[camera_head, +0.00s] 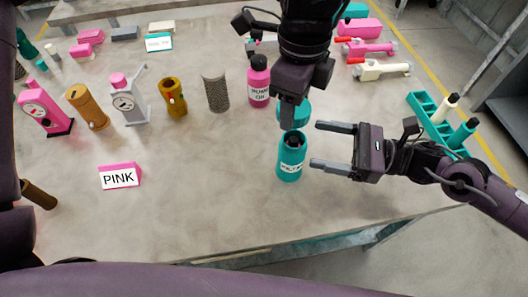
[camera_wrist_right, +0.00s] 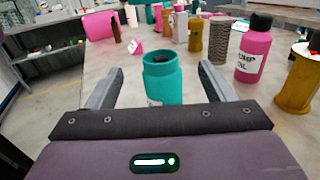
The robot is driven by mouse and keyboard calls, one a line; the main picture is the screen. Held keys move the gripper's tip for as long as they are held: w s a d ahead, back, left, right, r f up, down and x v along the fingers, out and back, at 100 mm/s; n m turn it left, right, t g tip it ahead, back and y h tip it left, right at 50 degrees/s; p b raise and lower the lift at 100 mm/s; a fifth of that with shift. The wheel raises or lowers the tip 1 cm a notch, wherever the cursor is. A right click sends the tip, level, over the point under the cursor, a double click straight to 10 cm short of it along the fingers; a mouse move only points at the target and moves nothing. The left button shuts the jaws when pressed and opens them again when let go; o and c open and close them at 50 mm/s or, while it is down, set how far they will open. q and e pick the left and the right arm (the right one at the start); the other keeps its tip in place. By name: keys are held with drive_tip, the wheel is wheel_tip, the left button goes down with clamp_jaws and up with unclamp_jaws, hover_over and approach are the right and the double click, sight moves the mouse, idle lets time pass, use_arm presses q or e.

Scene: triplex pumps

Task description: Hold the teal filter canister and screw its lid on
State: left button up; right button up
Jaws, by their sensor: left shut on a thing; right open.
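The teal filter canister (camera_head: 290,163) stands upright on the table, its open top showing something dark inside. It also shows in the right wrist view (camera_wrist_right: 163,85), between the lines of the fingers. My right gripper (camera_head: 316,146) is open and empty, with its fingertips just right of the canister and pointing at it. My left gripper (camera_head: 288,116) points down from above, slightly behind the canister's mouth. It is shut on a teal round piece (camera_head: 303,112), which looks like the lid. The fingers hide part of it, and it is apart from the canister.
A pink pump oil bottle (camera_head: 259,82) stands close behind and left of the canister. A mesh cylinder (camera_head: 215,92) and a brown part (camera_head: 173,97) stand further left. A teal rack (camera_head: 421,104) is at the right. The table in front of the PINK sign (camera_head: 120,177) is clear.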

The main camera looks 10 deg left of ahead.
sight(290, 160)
use_arm(q)
drive_tip(key=shift+s+d, duration=0.1)
drive_tip(key=shift+d, duration=0.6)
drive_tip(key=shift+a, duration=0.3)
use_arm(e)
drive_tip(key=shift+d+f, duration=0.3)
drive_tip(key=shift+d, duration=0.15)
use_arm(q)
drive_tip(key=shift+d, duration=0.1)
use_arm(e)
wheel_tip(290, 160, down, 7)
drive_tip(key=shift+f, duration=0.15)
drive_tip(key=a, duration=0.7)
drive_tip(key=shift+w+a, duration=0.25)
drive_tip(key=shift+w, duration=0.05)
drive_tip(key=c, duration=1.5)
use_arm(q)
drive_tip(key=shift+f, duration=2.45)
use_arm(e)
drive_tip(key=shift+o, duration=0.2)
